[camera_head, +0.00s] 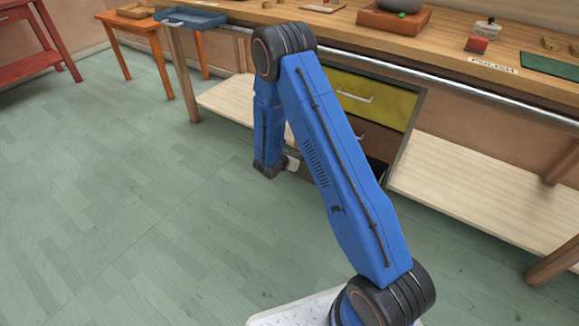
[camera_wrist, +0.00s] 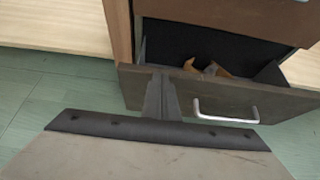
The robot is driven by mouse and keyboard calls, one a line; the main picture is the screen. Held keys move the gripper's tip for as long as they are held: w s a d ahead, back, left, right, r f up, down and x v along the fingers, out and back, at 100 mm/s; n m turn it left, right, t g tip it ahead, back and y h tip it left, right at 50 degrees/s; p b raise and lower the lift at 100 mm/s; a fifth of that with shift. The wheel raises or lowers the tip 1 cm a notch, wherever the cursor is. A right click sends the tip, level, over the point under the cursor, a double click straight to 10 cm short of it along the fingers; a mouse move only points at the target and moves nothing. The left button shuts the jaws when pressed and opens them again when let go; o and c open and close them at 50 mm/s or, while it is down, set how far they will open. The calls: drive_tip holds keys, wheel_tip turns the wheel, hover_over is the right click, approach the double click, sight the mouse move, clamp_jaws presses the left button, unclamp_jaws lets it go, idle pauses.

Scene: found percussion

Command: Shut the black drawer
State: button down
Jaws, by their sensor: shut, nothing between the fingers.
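The black drawer (camera_wrist: 210,92) is open in the wrist view, pulled out from the cabinet. Its dark front carries a silver bar handle (camera_wrist: 226,118) right of the picture's middle. Some tan pieces (camera_wrist: 205,68) lie inside it. My gripper (camera_wrist: 160,84) is shut and empty, its fingers pointing at the drawer front, left of the handle. The fingertips overlap the front near its top edge; I cannot tell whether they touch it. In the head view my arm hides most of the drawer, and only a dark part (camera_head: 376,170) shows.
Above it in the cabinet are a brown drawer (camera_head: 378,138) and a yellow drawer (camera_head: 372,100), both apparently shut. Pale low shelves (camera_head: 480,190) flank the cabinet under the workbench (camera_head: 450,52). The green plank floor (camera_head: 120,210) at left is clear.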

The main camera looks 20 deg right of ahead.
drive_tip(key=w+d, duration=0.9)
drive_tip(key=d, duration=0.2)
drive_tip(key=shift+d, duration=0.35)
drive_tip(key=shift+w+d+r, duration=0.1)
drive_tip(key=shift+w+r, duration=0.05)
